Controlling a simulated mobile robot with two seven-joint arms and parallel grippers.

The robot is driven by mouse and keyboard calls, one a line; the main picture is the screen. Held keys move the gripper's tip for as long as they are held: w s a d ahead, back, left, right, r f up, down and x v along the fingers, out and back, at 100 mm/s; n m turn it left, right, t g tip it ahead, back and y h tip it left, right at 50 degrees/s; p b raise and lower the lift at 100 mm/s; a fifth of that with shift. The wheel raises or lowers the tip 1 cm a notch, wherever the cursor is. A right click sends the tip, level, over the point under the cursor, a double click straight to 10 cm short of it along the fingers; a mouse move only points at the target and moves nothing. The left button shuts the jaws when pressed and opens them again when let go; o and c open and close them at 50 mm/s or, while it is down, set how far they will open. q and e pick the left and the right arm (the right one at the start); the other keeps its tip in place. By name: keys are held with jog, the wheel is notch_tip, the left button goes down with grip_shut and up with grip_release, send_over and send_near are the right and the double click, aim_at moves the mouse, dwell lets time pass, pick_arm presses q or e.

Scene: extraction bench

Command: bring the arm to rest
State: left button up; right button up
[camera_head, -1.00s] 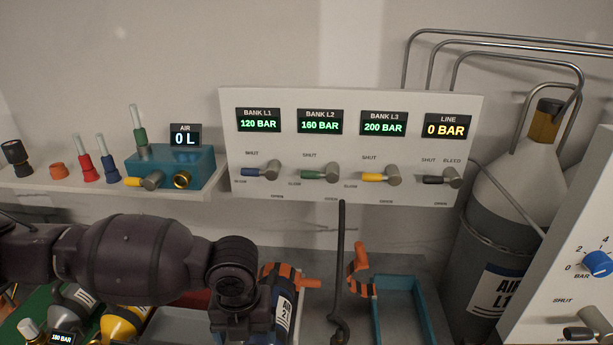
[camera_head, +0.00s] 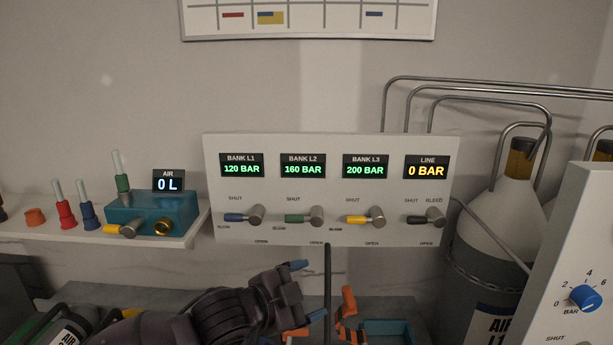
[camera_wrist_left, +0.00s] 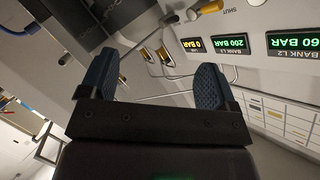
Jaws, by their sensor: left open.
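My left gripper (camera_head: 308,290) is at the bottom centre of the head view, in front of and below the valve panel (camera_head: 330,188). Its two blue fingertips are spread apart with nothing between them. In the left wrist view the open fingers (camera_wrist_left: 155,82) are also empty, and the panel's displays (camera_wrist_left: 230,44) show beyond them, turned over. My left arm (camera_head: 215,315) comes in along the bottom edge. My right gripper is not in view.
A dark upright rod (camera_head: 327,285) stands close to the right of my gripper. An orange-and-black clamp (camera_head: 349,301) and a teal frame (camera_head: 388,328) are beyond it. A grey cylinder (camera_head: 480,290) stands right. A shelf (camera_head: 100,236) with a teal block (camera_head: 150,214) is left.

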pick_arm(q)
jog(key=s+a+f+n+t+y+b, duration=0.1)
jog(key=s+a+f+n+t+y, duration=0.25)
jog(key=a+f+n, duration=0.55)
jog(key=s+a+f+n+t+y, duration=0.2)
jog(key=a+f+n+y, duration=0.2)
jog(key=a+f, duration=0.5)
jog(key=s+a+f+n+g+y, duration=0.2)
jog(key=s+a+f, duration=0.2)
jog(key=s+f, duration=0.2)
jog(key=s+a+f+n+g+y, duration=0.2)
jog(key=s+a+f, duration=0.3)
jog(key=s, duration=0.6)
notch_tip(320, 180, down, 2)
jog(key=shift+s+a+f+b, duration=0.15)
jog(key=shift+a+f+b, duration=0.1)
jog(key=shift+b, duration=0.05)
jog(key=shift+c, duration=0.2)
